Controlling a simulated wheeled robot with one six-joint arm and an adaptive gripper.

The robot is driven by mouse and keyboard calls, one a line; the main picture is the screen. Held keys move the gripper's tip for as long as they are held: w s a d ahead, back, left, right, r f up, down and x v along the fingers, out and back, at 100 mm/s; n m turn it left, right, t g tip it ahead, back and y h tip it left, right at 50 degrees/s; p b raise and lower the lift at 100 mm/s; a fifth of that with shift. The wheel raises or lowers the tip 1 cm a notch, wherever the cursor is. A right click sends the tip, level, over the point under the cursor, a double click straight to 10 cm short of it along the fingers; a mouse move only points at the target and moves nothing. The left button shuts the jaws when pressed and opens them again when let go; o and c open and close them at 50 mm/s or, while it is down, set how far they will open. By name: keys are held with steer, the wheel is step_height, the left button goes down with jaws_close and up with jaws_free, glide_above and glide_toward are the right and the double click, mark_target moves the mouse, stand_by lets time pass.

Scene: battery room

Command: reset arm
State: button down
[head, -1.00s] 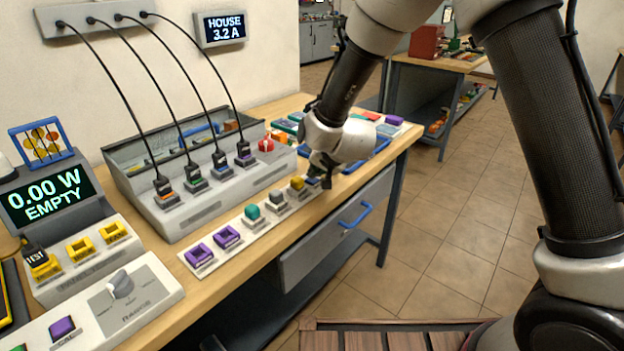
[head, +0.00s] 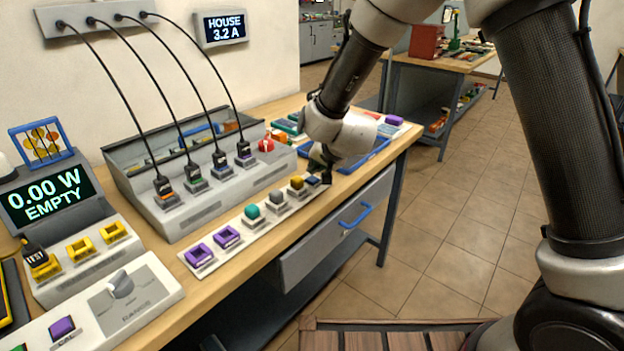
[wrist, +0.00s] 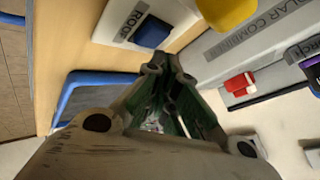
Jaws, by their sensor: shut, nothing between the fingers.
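My gripper (head: 322,172) is shut and empty. In the head view it hangs over the far right end of the white strip (head: 207,262) on the workbench. The strip carries two purple sockets, a teal block (head: 252,212), a grey block (head: 276,197), a yellow block (head: 297,182) and a dark blue block (head: 313,181) close below the fingers. In the wrist view the closed fingers (wrist: 168,72) point toward the dark blue block (wrist: 153,32) and the yellow block (wrist: 225,12). I see a gap between the fingers and the blocks, though its size is unclear.
A grey charger box (head: 200,205) with several plugged black cables stands left of the strip. A blue tray (head: 372,157) lies behind my gripper. A drawer with a blue handle (head: 355,217) is below.

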stand_by(0.4)
steer(key=s+d+r+n+g, duration=0.1)
steer(key=s+d+r, duration=0.4)
steer(key=d+r, duration=0.4)
steer(key=s+d+r+n+g, duration=0.1)
steer(key=s+d+r, duration=0.3)
steer(key=d+r, duration=0.5)
steer(key=s+d+r+n+g+h, duration=0.1)
steer(key=s+d+h, duration=0.3)
steer(key=s+d, duration=1.6)
steer(key=s+r+g, duration=0.1)
steer(key=s, duration=0.2)
steer(key=shift+s+n, duration=0.25)
steer(key=shift+n, duration=0.05)
